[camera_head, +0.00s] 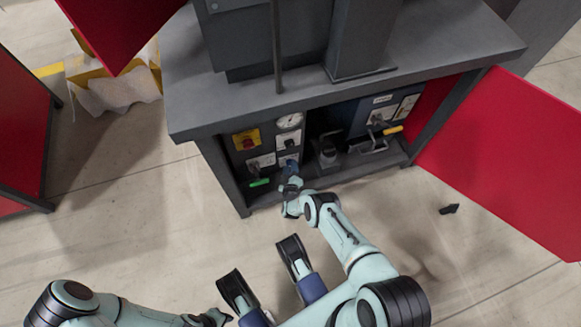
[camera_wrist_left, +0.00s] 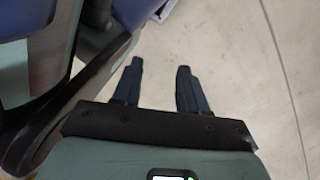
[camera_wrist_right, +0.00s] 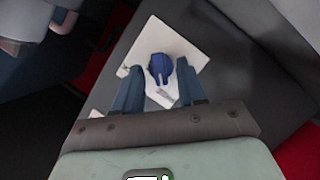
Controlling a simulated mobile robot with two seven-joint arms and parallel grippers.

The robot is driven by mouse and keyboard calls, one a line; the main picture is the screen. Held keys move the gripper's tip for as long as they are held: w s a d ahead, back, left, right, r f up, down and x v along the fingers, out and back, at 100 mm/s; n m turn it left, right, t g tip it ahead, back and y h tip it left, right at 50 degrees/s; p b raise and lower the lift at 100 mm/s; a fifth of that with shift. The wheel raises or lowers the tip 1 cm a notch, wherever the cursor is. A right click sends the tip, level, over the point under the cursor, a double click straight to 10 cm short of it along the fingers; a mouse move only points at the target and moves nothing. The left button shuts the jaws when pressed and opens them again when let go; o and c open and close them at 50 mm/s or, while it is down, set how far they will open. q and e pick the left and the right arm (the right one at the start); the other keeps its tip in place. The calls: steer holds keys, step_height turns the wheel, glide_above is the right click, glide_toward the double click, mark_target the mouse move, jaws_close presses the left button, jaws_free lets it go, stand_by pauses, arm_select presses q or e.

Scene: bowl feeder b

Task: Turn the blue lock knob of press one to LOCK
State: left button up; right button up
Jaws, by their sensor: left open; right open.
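The blue lock knob (camera_wrist_right: 161,69) sits on a white plate (camera_wrist_right: 140,66) in the right wrist view, between the two fingers of my right gripper (camera_wrist_right: 159,62). The fingers are open, with one on each side of the knob; I cannot tell whether they touch it. In the head view my right gripper (camera_head: 291,184) reaches into the open cabinet at the lower panel and mostly hides the knob. The LOCK marking cannot be read. My left gripper (camera_wrist_left: 160,70) is open and empty above bare floor in the left wrist view.
The panel also carries a red knob on a yellow plate (camera_head: 247,140), a gauge (camera_head: 290,121), a green handle (camera_head: 260,183) and a yellow handle (camera_head: 392,130). A red door (camera_head: 510,160) stands open at right. A small black object (camera_head: 450,209) lies on the floor.

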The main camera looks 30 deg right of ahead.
jaws_close()
arm_select(q)
steer(key=shift+w, duration=0.1)
arm_select(e)
steer(key=shift+s+d+m+t+y, duration=0.1)
steer(key=shift+d+m+t+y, duration=0.2)
steer(key=shift+m+y, duration=1.4)
steer(key=shift+d+m+t+y, duration=0.3)
steer(key=shift+m+y, duration=0.75)
steer(key=shift+m, duration=1.3)
steer(key=shift+s+d+m+t+y, duration=0.15)
steer(key=shift+m+t+y, duration=0.25)
steer(key=shift+m+y, duration=1.3)
steer(key=shift+w+r+m+h, duration=0.1)
steer(key=shift+w+m+h, duration=0.05)
steer(key=shift+m+h, duration=0.25)
